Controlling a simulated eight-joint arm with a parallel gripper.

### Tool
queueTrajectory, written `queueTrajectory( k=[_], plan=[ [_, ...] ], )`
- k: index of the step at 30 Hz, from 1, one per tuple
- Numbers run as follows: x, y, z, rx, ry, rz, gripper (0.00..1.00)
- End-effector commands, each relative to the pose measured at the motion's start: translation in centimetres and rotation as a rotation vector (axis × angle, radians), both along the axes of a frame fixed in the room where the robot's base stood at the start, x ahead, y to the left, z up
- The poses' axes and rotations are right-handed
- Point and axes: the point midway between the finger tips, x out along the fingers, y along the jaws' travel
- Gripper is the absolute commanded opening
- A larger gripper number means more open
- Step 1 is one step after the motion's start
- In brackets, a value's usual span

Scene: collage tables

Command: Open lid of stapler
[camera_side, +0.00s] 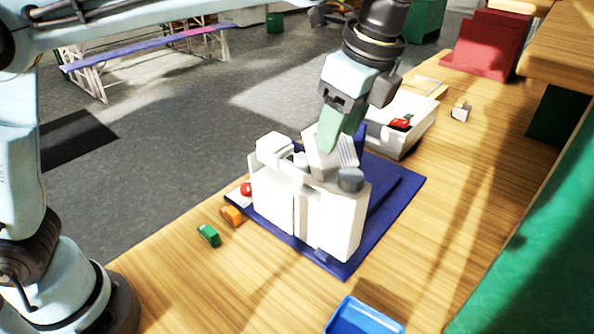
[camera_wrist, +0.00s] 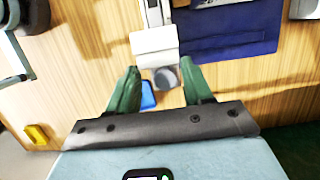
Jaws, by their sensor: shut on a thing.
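A large white blocky device (camera_side: 335,215), which I take to be the stapler, stands on a dark blue mat (camera_side: 400,185). It has a grey round knob (camera_side: 350,180) at its top right. A tilted white lid-like piece (camera_side: 345,150) rises from its top. My gripper (camera_side: 328,142) has green fingers and reaches down from above onto this piece. In the wrist view the fingers (camera_wrist: 158,68) stand on either side of the white piece (camera_wrist: 154,43), with the grey knob (camera_wrist: 165,78) between them. The exact contact is partly hidden.
A white bin (camera_side: 400,130) with small coloured items stands behind the mat. Green (camera_side: 208,235) and orange (camera_side: 231,215) toy-like blocks and a red ball (camera_side: 246,188) lie at left. A blue tray (camera_side: 365,318) is at the front.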

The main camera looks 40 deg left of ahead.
Motion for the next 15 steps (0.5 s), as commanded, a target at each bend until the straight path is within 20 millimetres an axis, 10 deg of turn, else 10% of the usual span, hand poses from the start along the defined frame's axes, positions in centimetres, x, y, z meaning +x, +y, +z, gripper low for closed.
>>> queueTrajectory(
  k=[15],
  plan=[
    [0.01, -0.78, -0.26, 0.033, 0.0, -0.001, 0.44]
  ],
)
